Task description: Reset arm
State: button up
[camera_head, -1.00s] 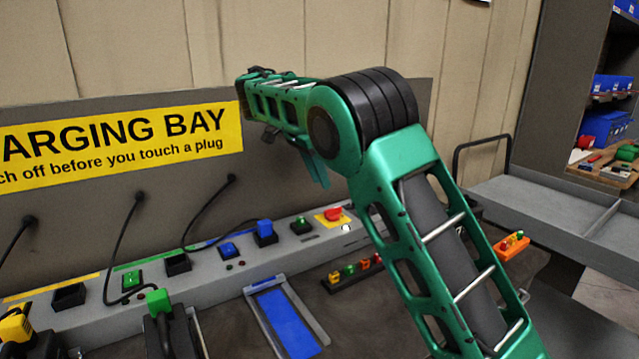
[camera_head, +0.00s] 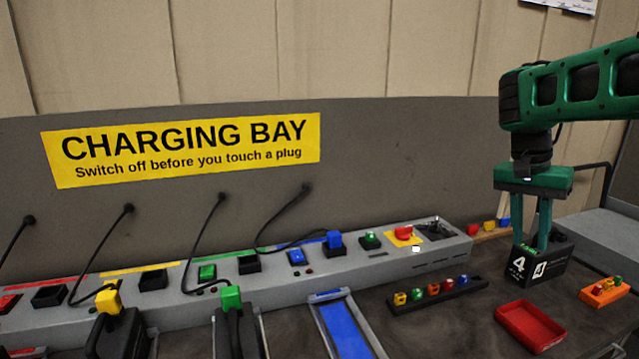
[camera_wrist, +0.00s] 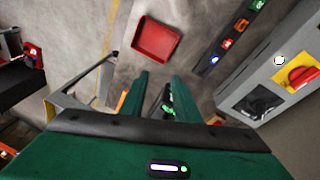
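My gripper (camera_head: 532,246) points down at the right of the head view, at the end of my green arm. Its two green fingers are apart, with a gap between them. A black box marked 4 (camera_head: 540,270) stands on the bench at the fingertips. The tips overlap the box's top in the picture, and I cannot tell whether they touch it. In the wrist view my gripper (camera_wrist: 161,76) shows its fingers apart, with a dark, green-lit part of the box (camera_wrist: 168,103) between them. The fingers hide the box's sides there.
A red tray (camera_head: 530,326) lies in front of the box, and an orange holder (camera_head: 604,292) sits to the right. A dark strip of coloured pieces (camera_head: 438,295) is to the left. The grey charging rail (camera_head: 320,279) carries plugs, switches and a red button (camera_head: 403,232).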

jog(key=s+a+f+n+y, duration=0.1)
jog(key=s+f, duration=0.2)
jog(key=s, duration=0.6)
jog(key=s+f+n+y, duration=0.1)
jog(key=s+f, duration=0.3)
jog(key=s, duration=0.5)
jog(key=s+a+f+n+y, duration=0.1)
jog(key=s+f, duration=0.3)
jog(key=s, duration=0.5)
jog(key=shift+s+a+n, duration=0.2)
jog(key=shift+a+n, duration=0.15)
jog(key=shift+n, duration=0.35)
jog(key=shift+f, duration=0.1)
jog(key=shift+w+f, duration=0.25)
jog(key=shift+w, duration=0.35)
jog(key=shift+s, duration=0.1)
